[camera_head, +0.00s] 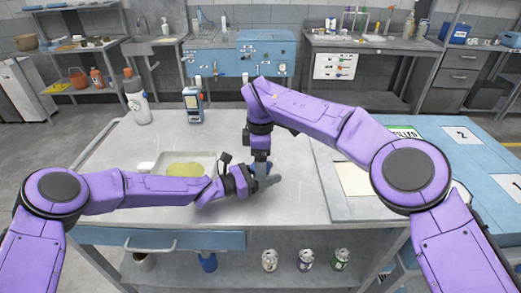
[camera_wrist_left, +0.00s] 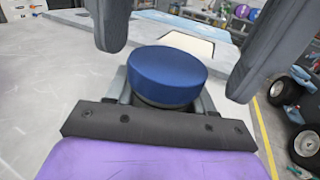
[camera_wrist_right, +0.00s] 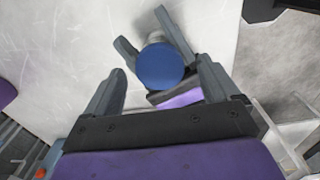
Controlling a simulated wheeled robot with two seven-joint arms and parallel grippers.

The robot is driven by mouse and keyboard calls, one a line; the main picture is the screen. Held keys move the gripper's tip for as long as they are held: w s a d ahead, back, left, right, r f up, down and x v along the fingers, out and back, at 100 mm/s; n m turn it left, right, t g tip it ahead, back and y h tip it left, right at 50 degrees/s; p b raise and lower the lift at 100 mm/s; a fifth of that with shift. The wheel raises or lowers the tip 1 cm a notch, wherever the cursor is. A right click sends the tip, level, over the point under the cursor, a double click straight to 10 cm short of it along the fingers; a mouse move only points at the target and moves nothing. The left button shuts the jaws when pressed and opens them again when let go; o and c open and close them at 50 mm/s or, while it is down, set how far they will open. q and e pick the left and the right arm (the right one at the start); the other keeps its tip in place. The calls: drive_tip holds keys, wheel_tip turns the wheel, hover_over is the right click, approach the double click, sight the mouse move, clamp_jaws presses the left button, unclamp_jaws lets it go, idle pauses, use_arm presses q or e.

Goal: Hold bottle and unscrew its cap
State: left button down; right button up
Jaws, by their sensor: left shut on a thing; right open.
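The bottle shows mainly as its round blue cap (camera_wrist_left: 168,75), large in the left wrist view, and from above in the right wrist view (camera_wrist_right: 160,66). The bottle's body is mostly hidden under the cap. My left gripper (camera_head: 268,183) is shut on the bottle from the side, above the worktable. Its grey fingers show on both sides below the cap in the right wrist view. My right gripper (camera_head: 262,167) points down from above. Its fingers are open, one on each side of the cap with gaps. The cap sits on the bottle.
A tray (camera_head: 212,160) with a yellowish thing lies left on the worktable (camera_head: 290,215). Several cans stand on the shelf below.

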drive_tip(key=shift+f, duration=0.3)
drive_tip(key=c, duration=1.3)
drive_tip(key=shift+o, duration=0.2)
drive_tip(key=n, duration=1)
